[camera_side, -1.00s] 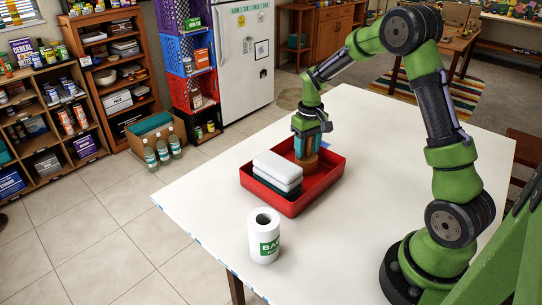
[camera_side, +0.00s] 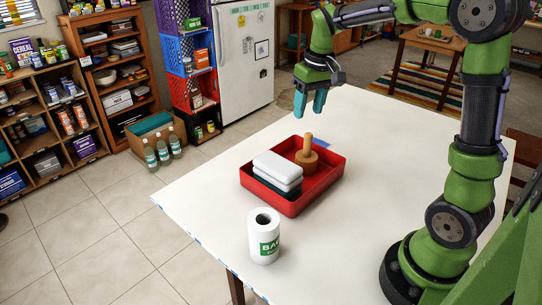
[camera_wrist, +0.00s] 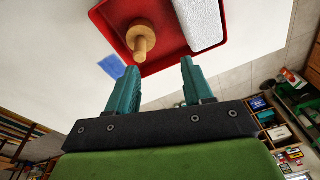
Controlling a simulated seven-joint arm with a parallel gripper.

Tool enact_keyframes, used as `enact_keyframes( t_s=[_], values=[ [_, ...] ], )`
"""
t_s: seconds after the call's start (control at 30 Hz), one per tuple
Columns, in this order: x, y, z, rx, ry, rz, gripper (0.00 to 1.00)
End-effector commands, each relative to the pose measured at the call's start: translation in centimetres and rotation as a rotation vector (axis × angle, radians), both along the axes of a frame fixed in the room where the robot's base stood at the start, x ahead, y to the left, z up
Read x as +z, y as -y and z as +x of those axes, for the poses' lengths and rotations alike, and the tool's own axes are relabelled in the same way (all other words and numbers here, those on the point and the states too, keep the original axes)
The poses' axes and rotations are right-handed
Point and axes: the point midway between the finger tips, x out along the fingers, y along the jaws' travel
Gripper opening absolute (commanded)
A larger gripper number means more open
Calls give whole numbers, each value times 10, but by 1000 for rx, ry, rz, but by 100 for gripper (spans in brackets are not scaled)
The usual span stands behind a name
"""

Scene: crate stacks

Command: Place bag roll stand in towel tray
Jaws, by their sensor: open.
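The wooden bag roll stand (camera_side: 307,153), a round base with an upright peg, stands inside the red towel tray (camera_side: 293,208). Folded towels (camera_side: 278,170), white over dark green, lie in the tray beside it. In the wrist view the stand (camera_wrist: 141,40) and the tray (camera_wrist: 160,68) show beyond the fingertips. A white bag roll (camera_side: 263,240) with a green label stands upright on the table, outside the tray. My gripper (camera_side: 310,103) is open and empty, above and behind the tray, apart from the stand. It also shows in the wrist view (camera_wrist: 157,80).
The white table (camera_side: 400,140) is mostly clear around the tray. A blue patch (camera_side: 313,143) lies flat on the table at the tray's far right corner. Shelves (camera_side: 60,120), stacked crates (camera_side: 190,75) and a fridge (camera_side: 243,55) stand beyond the table.

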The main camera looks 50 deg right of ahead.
Motion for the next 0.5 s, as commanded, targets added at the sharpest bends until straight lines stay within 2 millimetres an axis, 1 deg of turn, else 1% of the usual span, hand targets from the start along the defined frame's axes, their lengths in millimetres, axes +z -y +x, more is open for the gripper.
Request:
enact_keyframes(
  t_s=[0.03, 0.1, 0.17, 0.2, 0.33, 0.4, 0.5],
  values=[
    [15, -20, -14, 5, 57, 9, 51],
    [27, -45, -34, 2, 131, 26, 51],
    [35, -65, -52, -1, 194, 44, 51],
    [39, -77, -65, -3, 236, 57, 51],
    [42, -109, -103, -15, 353, 104, 51],
    [39, -121, -120, -22, 404, 128, 51],
    [35, -133, -137, -29, 457, 156, 51]
  ],
)
